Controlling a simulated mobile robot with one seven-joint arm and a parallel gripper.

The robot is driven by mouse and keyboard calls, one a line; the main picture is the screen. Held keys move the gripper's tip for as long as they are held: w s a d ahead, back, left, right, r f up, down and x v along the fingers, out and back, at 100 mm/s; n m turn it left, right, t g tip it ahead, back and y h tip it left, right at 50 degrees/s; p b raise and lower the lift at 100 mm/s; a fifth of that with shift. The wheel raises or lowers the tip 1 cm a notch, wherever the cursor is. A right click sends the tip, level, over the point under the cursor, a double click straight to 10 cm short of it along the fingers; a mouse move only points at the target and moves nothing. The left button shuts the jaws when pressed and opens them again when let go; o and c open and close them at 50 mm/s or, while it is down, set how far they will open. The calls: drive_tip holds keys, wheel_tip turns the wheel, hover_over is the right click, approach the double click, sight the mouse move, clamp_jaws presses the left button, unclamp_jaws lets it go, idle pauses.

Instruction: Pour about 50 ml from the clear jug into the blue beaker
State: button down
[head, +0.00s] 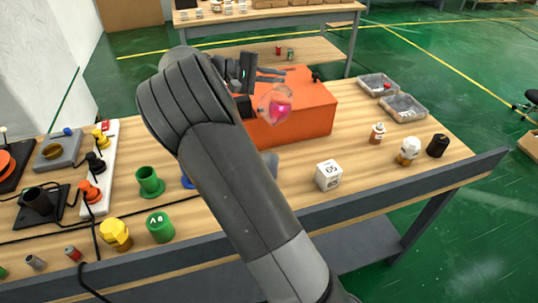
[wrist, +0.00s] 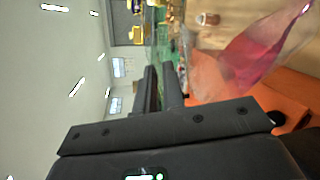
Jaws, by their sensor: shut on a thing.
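The clear jug (head: 275,106) holds pink-red liquid and is up in the air in front of the orange box. It appears tilted. My gripper (head: 268,76) is shut on it, at its upper side; the exact grip is hard to see. In the wrist view the jug (wrist: 262,48) with its pink liquid is at the upper right, beside my gripper's fingers (wrist: 162,88). A small blue thing (head: 187,180), perhaps the blue beaker, shows at the left edge of my arm, which hides most of it. A greyish translucent thing (head: 271,163) shows at the arm's right edge; I cannot tell what it is.
The orange box (head: 306,112) stands behind the jug. A white cube (head: 328,175), small bottles (head: 408,150) and clear trays (head: 404,107) are on the right. Green cups (head: 150,182) and a yellow piece (head: 116,235) are on the left. The table's front right is clear.

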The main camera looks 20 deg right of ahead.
drive_tip(key=shift+s+a+m, duration=0.15)
drive_tip(key=shift+s+m, duration=0.15)
idle(0.7)
drive_tip(key=shift+w+d+n+y, duration=0.3)
drive_tip(key=shift+w+d+n, duration=0.5)
drive_tip(key=shift+w, duration=0.2)
drive_tip(key=shift+w+d+n, duration=0.2)
drive_tip(key=shift+w+n, duration=0.15)
drive_tip(key=shift+n, duration=0.15)
drive_tip(key=shift+w+d+f+n+g+y, duration=0.2)
drive_tip(key=shift+w+n+g+y, duration=0.2)
drive_tip(key=shift+n+y, duration=0.3)
drive_tip(key=shift+n, duration=0.3)
